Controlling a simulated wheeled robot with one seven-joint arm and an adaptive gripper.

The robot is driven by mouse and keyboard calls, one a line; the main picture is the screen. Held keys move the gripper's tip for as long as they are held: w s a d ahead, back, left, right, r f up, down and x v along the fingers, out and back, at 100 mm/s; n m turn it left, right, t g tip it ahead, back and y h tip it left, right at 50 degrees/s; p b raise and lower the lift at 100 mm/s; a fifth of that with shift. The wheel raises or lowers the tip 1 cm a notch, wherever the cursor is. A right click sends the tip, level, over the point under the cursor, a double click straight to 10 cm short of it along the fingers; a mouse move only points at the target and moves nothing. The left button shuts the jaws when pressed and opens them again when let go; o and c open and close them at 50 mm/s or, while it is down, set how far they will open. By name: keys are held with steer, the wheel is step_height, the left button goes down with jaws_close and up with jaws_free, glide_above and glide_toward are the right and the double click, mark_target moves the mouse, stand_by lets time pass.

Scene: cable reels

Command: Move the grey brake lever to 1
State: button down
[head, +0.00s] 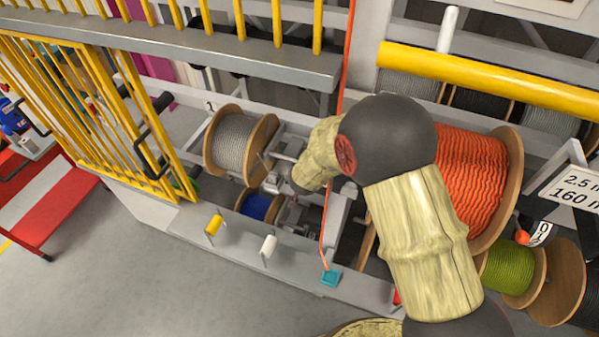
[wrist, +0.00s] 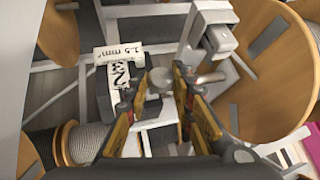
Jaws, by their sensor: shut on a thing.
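The grey brake lever shows its round grey knob (wrist: 158,77) in the middle of the wrist view. My gripper (wrist: 156,98) has a finger on either side of the knob and is shut on it. In the head view my gripper (head: 284,166) is partly hidden by my own arm, just right of the grey cable reel (head: 235,140). The lever cannot be made out clearly there. A white label (wrist: 118,62) reading 1.5 mm² stands left of the knob in the wrist view. I cannot read the lever's position marks.
A yellow-handled lever (head: 213,225) and a white-handled lever (head: 268,246) stand on the front ledge. A blue reel (head: 258,207) sits below the grey one. A large orange reel (head: 474,180) is at the right. Yellow railings (head: 150,120) stand left. Floor in front is clear.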

steer(key=shift+w+r+p, duration=0.3)
steer(key=shift+w+r, duration=0.15)
steer(key=shift+r, duration=0.35)
steer(key=c, duration=1.9)
jaws_free()
steer(key=o, duration=0.4)
steer(key=shift+s+d+f, duration=0.1)
steer(key=shift+s+f, duration=0.05)
steer(key=shift+f, duration=0.15)
steer(key=v, duration=1.2)
steer(key=shift+s+f, duration=0.1)
